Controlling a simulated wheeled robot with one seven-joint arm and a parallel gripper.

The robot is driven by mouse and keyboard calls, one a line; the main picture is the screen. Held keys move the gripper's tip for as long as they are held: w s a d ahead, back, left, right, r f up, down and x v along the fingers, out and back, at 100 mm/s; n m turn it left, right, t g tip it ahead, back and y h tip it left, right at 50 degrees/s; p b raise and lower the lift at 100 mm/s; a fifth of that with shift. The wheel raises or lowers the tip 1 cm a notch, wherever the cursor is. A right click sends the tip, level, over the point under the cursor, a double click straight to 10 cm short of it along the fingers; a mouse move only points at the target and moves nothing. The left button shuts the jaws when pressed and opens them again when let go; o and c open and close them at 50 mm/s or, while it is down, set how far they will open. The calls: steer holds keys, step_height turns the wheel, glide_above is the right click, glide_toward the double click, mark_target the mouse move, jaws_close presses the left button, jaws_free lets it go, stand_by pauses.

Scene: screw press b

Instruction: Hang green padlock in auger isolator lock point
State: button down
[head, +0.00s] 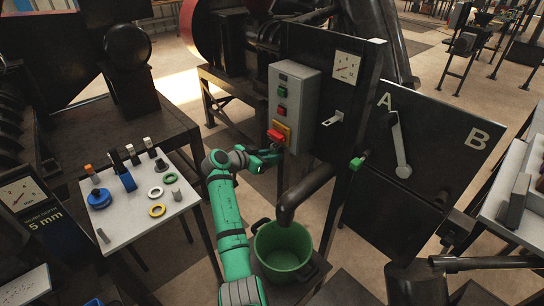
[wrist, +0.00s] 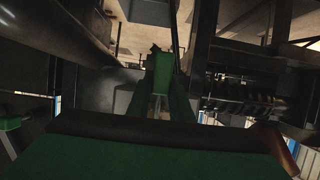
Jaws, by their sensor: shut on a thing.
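My gripper (head: 268,160) is just below the isolator's red handle (head: 275,136), which sits on a yellow plate (head: 283,129) at the bottom of a grey control box. In the wrist view my gripper (wrist: 163,92) is shut on a small green block-like body, which I take as the green padlock (wrist: 164,68). It stands upright between the fingertips. Its shackle is not clear, and in the head view the padlock is hard to tell from my green gripper. I cannot tell whether it touches the lock point.
The control box (head: 292,80) has green and red buttons. A silver lever (head: 333,119) juts from the dark panel to its right. A green piece (head: 357,163) sticks out beside the A/B board (head: 427,150). A dark spout (head: 305,190) and green bucket (head: 283,247) stand below. A tray (head: 129,208) holds rings.

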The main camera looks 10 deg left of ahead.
steer(key=shift+f, duration=0.1)
steer(key=shift+w+a+f, duration=0.1)
steer(key=shift+f, duration=0.5)
stand_by(0.5)
steer(key=c, duration=1.5)
jaws_free()
steer(key=v, duration=1)
steer(key=shift+s+r, duration=0.15)
steer(key=shift+s, duration=0.15)
steer(key=shift+s+a, duration=0.1)
steer(key=shift+s, duration=0.05)
